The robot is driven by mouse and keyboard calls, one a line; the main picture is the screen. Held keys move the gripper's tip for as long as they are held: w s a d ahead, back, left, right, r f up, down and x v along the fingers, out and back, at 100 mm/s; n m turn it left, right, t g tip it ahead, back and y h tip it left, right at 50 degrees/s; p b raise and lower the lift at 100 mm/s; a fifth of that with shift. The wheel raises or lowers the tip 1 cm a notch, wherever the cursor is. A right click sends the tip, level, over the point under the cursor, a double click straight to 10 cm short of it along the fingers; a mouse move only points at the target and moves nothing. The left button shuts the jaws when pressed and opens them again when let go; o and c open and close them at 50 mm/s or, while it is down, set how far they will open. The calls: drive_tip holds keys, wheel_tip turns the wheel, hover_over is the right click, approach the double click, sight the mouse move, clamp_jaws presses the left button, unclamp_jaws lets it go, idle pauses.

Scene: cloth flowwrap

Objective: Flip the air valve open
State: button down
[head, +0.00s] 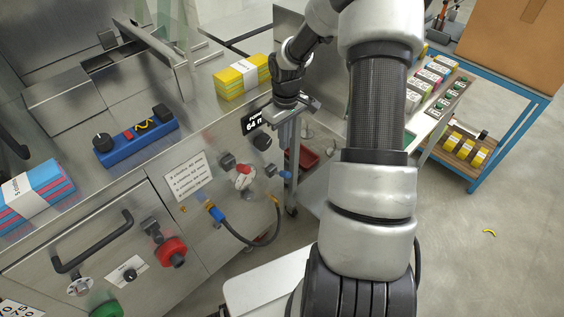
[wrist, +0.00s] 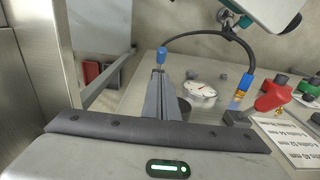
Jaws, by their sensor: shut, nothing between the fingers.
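A blue-tipped fitting (head: 285,174) that looks like the air valve's handle sticks out at the right edge of the steel machine panel (head: 215,255). It also shows in the wrist view (wrist: 161,56), just beyond my fingertips. My gripper (head: 283,147) points down beside the panel, above the blue tip. In the wrist view its fingers (wrist: 159,78) are together and empty. I cannot tell whether they touch the blue tip. The valve's body is mostly hidden behind my fingers in the wrist view.
A round gauge (wrist: 200,90), a hose with a blue and yellow connector (wrist: 239,97) and a red control (wrist: 275,95) are close by on the panel. A yellow pack (head: 241,78) lies on the machine top. A blue-framed cart (head: 520,110) stands at the right.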

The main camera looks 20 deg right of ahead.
drive_tip(key=shift+f, duration=0.1)
drive_tip(key=b, duration=0.2)
approach(284, 172)
drive_tip(key=f, duration=0.5)
drive_tip(key=shift+w+f, duration=0.15)
drive_tip(key=shift+w, duration=0.25)
drive_tip(key=shift+s+f+t, duration=0.2)
drive_tip(key=shift+s+t, duration=0.1)
drive_tip(key=shift+s, duration=0.05)
